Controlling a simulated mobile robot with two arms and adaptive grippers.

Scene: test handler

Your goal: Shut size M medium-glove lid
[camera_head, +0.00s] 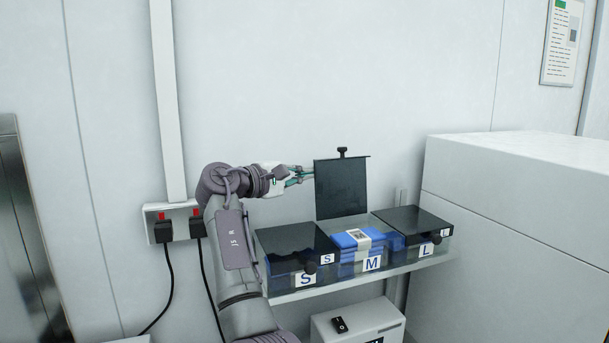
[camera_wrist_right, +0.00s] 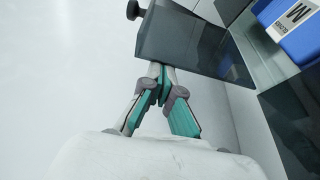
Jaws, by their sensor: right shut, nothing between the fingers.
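The size M lid (camera_head: 341,188) is a dark panel that stands upright at the back of the M compartment, with a black knob on its top edge. The M compartment (camera_head: 371,264) is open and shows a blue glove pack (camera_head: 352,240) with a pale band. My right gripper (camera_head: 311,173) is shut and empty, at the left side edge of the lid. In the right wrist view the shut fingertips (camera_wrist_right: 161,68) are close to the lid (camera_wrist_right: 195,42); whether they touch cannot be told. The left gripper is not in view.
The S lid (camera_head: 293,240) and L lid (camera_head: 412,219) lie closed on either side, with black knobs in front. The boxes stand on a wall shelf (camera_head: 330,289). A large white cabinet (camera_head: 515,200) is at right. Power plugs and cables (camera_head: 180,229) hang at left.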

